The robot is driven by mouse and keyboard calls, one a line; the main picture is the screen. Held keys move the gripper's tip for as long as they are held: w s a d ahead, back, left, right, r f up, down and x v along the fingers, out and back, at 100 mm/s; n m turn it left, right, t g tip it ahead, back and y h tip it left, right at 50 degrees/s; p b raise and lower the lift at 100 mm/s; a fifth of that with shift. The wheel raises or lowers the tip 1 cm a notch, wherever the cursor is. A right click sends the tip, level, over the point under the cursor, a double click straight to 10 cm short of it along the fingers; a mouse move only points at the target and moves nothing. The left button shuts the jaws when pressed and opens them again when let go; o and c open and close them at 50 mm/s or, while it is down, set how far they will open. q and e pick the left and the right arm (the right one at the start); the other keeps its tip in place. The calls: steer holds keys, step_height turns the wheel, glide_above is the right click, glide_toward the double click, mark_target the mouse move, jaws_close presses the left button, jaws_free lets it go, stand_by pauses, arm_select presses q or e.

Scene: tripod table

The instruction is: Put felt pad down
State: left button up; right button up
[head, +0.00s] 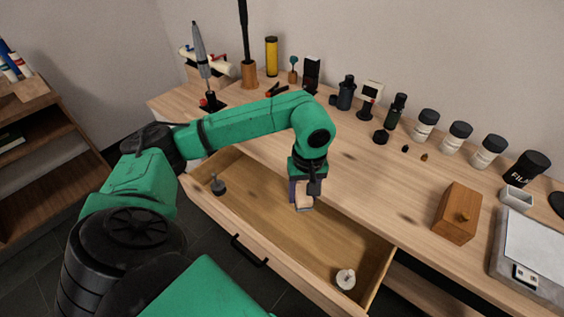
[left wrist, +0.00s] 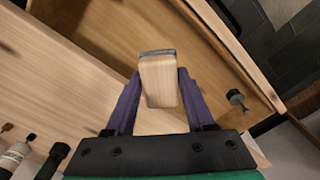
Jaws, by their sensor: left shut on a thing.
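My left gripper (head: 301,190) reaches down over the open drawer (head: 262,213) and is shut on the felt pad (head: 304,204), a light wooden block with a grey layer on its lower end. In the left wrist view the felt pad (left wrist: 160,82) sits between the two purple fingers (left wrist: 156,100), with the grey layer (left wrist: 158,52) at its far end. The pad is over the drawer near its table-side wall; I cannot tell whether it touches the drawer floor. My right gripper is not in view.
The drawer holds a small dark grey item (head: 218,186) at its left end and a white round item (head: 345,278) at its right end. The table (head: 350,160) carries a wooden box (head: 457,215), several jars and a grey device (head: 532,255). The drawer's middle is bare.

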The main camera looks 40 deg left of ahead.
mark_target(279, 225)
arm_select(q)
steer(key=a+f+n+b, duration=0.1)
steer(key=n, duration=0.1)
steer(key=a+f+n+b, duration=0.1)
steer(key=n+b, duration=0.1)
steer(key=n, duration=0.1)
steer(key=a+f+n+b, duration=0.1)
steer(key=n+b, duration=0.1)
steer(key=shift+w+a+f+n, duration=0.3)
steer(key=shift+w, duration=0.1)
steer(key=a+f+n+b, duration=0.1)
steer(key=f+n+b, duration=0.2)
steer(key=f, duration=0.3)
steer(key=a+f+n+b, duration=0.2)
steer(key=f+n+b, duration=0.1)
steer(key=f, duration=0.4)
steer(key=a+f+n+b, duration=0.1)
steer(key=f+n+b, duration=0.2)
steer(key=f, duration=0.3)
steer(key=shift+s+a+f+n, duration=0.15)
steer(key=shift+s+a+n, duration=0.2)
steer(key=shift+n, duration=0.35)
steer(key=shift+f, duration=0.3)
steer(key=shift+b, duration=0.35)
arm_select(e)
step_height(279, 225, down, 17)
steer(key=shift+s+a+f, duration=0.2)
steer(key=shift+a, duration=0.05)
arm_select(q)
steer(key=shift+f, duration=0.1)
